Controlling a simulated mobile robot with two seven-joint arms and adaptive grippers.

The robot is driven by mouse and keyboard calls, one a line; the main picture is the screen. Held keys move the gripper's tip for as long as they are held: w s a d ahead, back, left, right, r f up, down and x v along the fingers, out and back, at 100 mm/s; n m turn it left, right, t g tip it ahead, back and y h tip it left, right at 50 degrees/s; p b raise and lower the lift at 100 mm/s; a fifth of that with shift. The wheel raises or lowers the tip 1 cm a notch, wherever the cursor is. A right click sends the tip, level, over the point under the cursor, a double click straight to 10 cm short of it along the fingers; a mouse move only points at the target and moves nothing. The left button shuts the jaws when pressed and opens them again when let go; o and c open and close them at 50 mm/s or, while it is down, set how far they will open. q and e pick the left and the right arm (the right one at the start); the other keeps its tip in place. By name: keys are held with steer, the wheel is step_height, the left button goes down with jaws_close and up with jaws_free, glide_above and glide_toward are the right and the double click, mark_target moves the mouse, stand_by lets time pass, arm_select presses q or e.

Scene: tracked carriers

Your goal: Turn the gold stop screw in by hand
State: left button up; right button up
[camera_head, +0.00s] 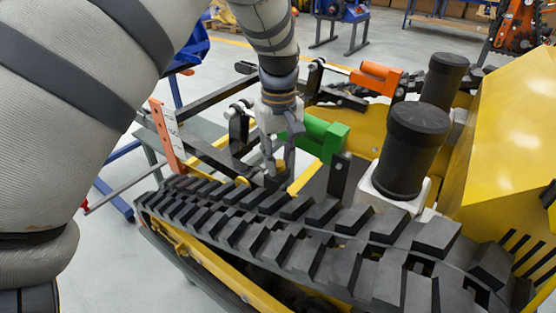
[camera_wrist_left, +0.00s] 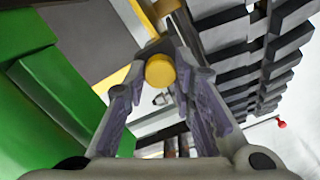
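The gold stop screw (camera_wrist_left: 160,71) shows its round head in the left wrist view, between the fingertips of my left gripper (camera_wrist_left: 161,62). The two fingers lean in and lie close against both sides of the head, with no clear gap. In the head view my left gripper (camera_head: 278,165) points down between the green cylinder and the black track, with a small bit of gold showing between its fingers. The screw's shank and seat are hidden. My right gripper is in neither view.
The green cylinder (camera_head: 322,137) is close beside my left gripper; it also fills the left of the wrist view (camera_wrist_left: 55,85). The black track (camera_head: 330,235) runs along the front. An orange cylinder (camera_head: 376,78), black canisters (camera_head: 412,150) and a yellow housing (camera_head: 510,130) stand to the right.

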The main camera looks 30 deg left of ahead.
arm_select(q)
steer(key=m, duration=0.5)
steer(key=shift+c, duration=0.3)
steer(key=m, duration=0.2)
steer(key=shift+m, duration=0.4)
steer(key=m, duration=0.5)
steer(key=shift+m, duration=0.4)
steer(key=m, duration=0.5)
steer(key=shift+m, duration=0.5)
